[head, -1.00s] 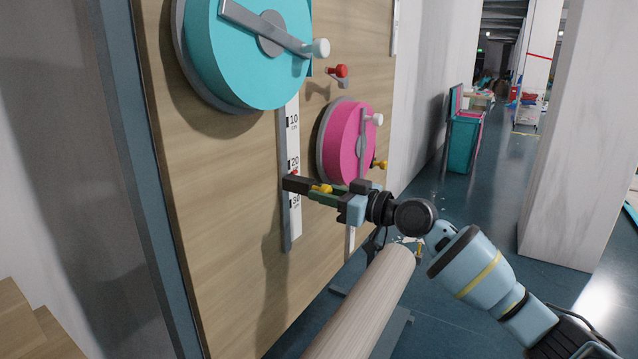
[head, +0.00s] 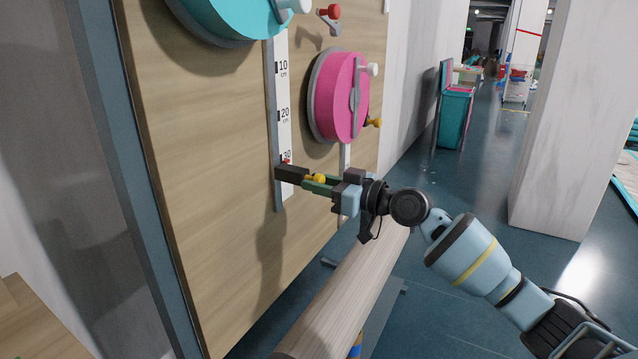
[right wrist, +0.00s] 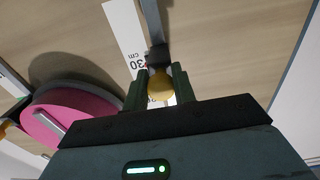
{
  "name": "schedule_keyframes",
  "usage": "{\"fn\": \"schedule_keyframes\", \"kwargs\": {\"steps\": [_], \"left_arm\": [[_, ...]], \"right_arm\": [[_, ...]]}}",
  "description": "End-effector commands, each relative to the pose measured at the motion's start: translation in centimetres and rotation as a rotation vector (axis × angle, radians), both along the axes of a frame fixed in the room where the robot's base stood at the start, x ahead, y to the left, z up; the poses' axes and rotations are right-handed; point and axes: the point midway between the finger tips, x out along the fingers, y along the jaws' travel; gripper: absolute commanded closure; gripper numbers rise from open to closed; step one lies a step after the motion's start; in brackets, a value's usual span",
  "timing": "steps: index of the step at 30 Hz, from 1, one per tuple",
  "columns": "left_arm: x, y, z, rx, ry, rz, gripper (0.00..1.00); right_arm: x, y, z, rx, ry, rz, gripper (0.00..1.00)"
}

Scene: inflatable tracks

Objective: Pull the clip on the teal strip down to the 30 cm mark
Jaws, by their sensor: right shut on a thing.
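The teal reel (head: 228,18) is at the top of the board, with a grey strip (head: 271,90) running down from it beside a white scale (head: 284,98) marked 10, 20 and 30 cm. The dark clip (head: 291,173) sits low on this strip, its small red pointer (head: 288,161) level with the 30 label. My right gripper (head: 313,180) is shut on the clip's yellow knob (head: 319,178). In the right wrist view the knob (right wrist: 159,85) is between the green fingers, beside the 30 cm label (right wrist: 137,63). My left gripper is out of view.
A pink reel (head: 340,97) with its own strip is right of the scale, a yellow knob (head: 374,122) beside it. A red knob (head: 329,12) is above. A wooden roller (head: 345,290) lies below my right arm. Bare board is left of the strip.

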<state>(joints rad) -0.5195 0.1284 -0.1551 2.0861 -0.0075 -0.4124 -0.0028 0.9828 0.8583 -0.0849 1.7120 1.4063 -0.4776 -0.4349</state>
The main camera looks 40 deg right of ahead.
Motion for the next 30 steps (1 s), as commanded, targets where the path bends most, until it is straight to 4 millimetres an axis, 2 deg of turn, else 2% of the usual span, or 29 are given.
{"fn": "schedule_keyframes", "kwargs": {"steps": [2, 3, 5, 17, 30], "left_arm": [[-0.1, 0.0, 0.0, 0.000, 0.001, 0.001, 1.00], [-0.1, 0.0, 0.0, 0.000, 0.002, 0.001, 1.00], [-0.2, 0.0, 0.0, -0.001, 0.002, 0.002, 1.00], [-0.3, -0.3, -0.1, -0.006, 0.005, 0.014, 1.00], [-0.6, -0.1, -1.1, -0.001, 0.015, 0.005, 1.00]], "right_arm": [[0.0, 0.0, 0.0, 0.000, -0.001, 0.000, 1.00], [0.0, 0.0, 0.1, 0.000, -0.001, 0.000, 0.70], [0.0, 0.0, 0.1, 0.000, -0.001, 0.000, 0.65], [-0.6, -0.4, -0.1, 0.000, 0.000, -0.002, 0.65], [-5.5, -2.3, -0.2, 0.000, 0.002, -0.001, 0.65]]}}
